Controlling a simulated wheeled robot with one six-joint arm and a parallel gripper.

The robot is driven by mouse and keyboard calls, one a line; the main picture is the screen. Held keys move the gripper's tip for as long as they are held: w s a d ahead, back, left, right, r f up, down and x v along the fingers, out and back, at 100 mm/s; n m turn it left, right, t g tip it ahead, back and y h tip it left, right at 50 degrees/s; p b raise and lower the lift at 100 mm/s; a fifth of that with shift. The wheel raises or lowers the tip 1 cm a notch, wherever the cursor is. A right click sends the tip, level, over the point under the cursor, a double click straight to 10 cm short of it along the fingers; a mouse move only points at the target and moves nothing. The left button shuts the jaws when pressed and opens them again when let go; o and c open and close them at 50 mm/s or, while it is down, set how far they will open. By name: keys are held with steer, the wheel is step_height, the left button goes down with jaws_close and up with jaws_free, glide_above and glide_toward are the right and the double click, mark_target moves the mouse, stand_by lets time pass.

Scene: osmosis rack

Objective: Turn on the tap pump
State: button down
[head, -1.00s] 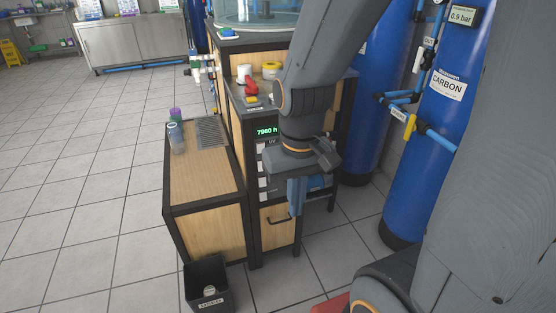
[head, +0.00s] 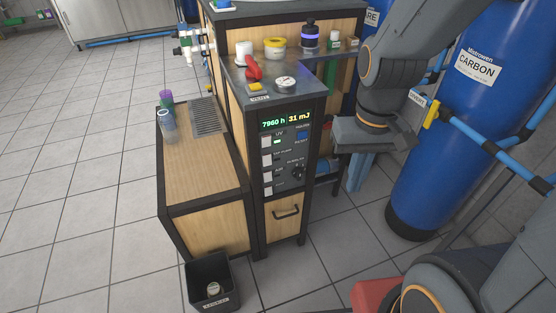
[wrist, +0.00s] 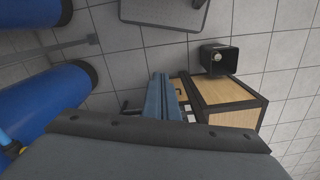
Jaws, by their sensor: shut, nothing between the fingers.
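The control panel (head: 287,160) faces front on the black-framed cabinet, under a lit display (head: 285,119) reading 7960 h and 31 mJ. A column of white switches (head: 267,160) runs down its left side, with a round dark knob (head: 298,173) and a blue button (head: 303,136) on the right. The top row is labelled UV; the smaller labels are too blurred to tell which is the tap pump. My gripper (head: 357,176) is to the right of the panel, apart from it, with blue fingers pointing down. In the wrist view the fingers (wrist: 163,97) are shut and empty.
A drawer with a dark handle (head: 286,211) lies below the panel. A low wooden cabinet (head: 190,165) stands left, with a black bin (head: 211,282) in front. The blue carbon tank (head: 435,170) and pipes are close on the right.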

steer(key=w+d+f+n+t+p, duration=0.1)
steer(key=w+f+n+t+p, duration=0.15)
steer(key=w+n, duration=0.35)
steer(key=w+f+n+t+p, duration=0.1)
steer(key=w+n+p, duration=0.25)
steer(key=w, duration=0.45)
steer(key=w+a+f+n+y+p, duration=0.2)
steer(key=a+f+n+y+p, duration=0.2)
steer(key=a+n, duration=0.6)
steer(key=shift+w+a+f+y, duration=0.15)
steer(key=shift+a+f+y, duration=0.4)
steer(key=shift+y, duration=0.35)
steer(key=shift+a+n+t, duration=0.1)
steer(key=shift+n+t, duration=0.15)
